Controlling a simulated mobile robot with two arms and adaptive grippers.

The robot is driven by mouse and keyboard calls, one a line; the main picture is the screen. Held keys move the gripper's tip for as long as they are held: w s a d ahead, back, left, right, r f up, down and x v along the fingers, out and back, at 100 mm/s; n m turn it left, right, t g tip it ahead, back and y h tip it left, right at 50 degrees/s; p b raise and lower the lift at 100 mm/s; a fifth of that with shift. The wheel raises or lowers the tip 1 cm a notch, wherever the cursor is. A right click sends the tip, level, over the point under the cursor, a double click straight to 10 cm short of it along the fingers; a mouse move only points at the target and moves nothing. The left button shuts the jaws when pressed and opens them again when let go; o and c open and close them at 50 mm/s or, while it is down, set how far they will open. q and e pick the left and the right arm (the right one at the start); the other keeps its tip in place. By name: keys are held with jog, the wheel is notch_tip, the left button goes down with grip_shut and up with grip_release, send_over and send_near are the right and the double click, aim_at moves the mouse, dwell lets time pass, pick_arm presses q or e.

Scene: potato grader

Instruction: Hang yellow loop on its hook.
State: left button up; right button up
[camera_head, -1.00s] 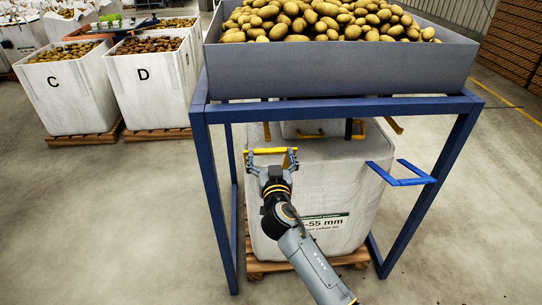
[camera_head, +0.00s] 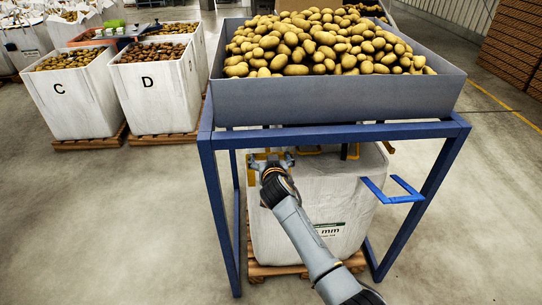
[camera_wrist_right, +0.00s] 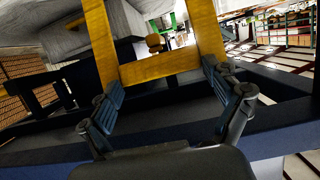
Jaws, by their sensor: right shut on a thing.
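My right gripper (camera_head: 273,160) is shut on the yellow loop (camera_head: 262,156), near the bag's upper left corner under the blue frame. In the right wrist view the loop's flat yellow bar (camera_wrist_right: 160,67) spans between the two fingertips (camera_wrist_right: 162,82), with its two side straps running up. A small yellow-ended piece (camera_wrist_right: 155,42) shows through the loop; I cannot tell whether it is the loop's hook. In the head view the hook at this corner is hidden or too small to make out. My left gripper is out of view.
The blue frame (camera_head: 207,175) carries a grey tray (camera_head: 340,102) of potatoes above the white bag (camera_head: 310,205). A blue U-shaped bar (camera_head: 400,194) juts out at right. Bags C (camera_head: 70,105) and D (camera_head: 150,100) stand at left; the floor between is clear.

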jog(key=w+b, duration=0.1)
jog(key=w, duration=0.1)
jog(key=shift+w+g+b, duration=0.3)
jog(key=shift+b, duration=0.1)
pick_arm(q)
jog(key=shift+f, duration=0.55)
pick_arm(e)
jog(key=shift+w+r, duration=0.4)
jog(key=shift+w, duration=0.1)
jog(key=o, duration=1.4)
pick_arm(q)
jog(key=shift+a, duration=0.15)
pick_arm(e)
jog(key=shift+s, duration=0.15)
jog(key=shift+v, duration=3.6)
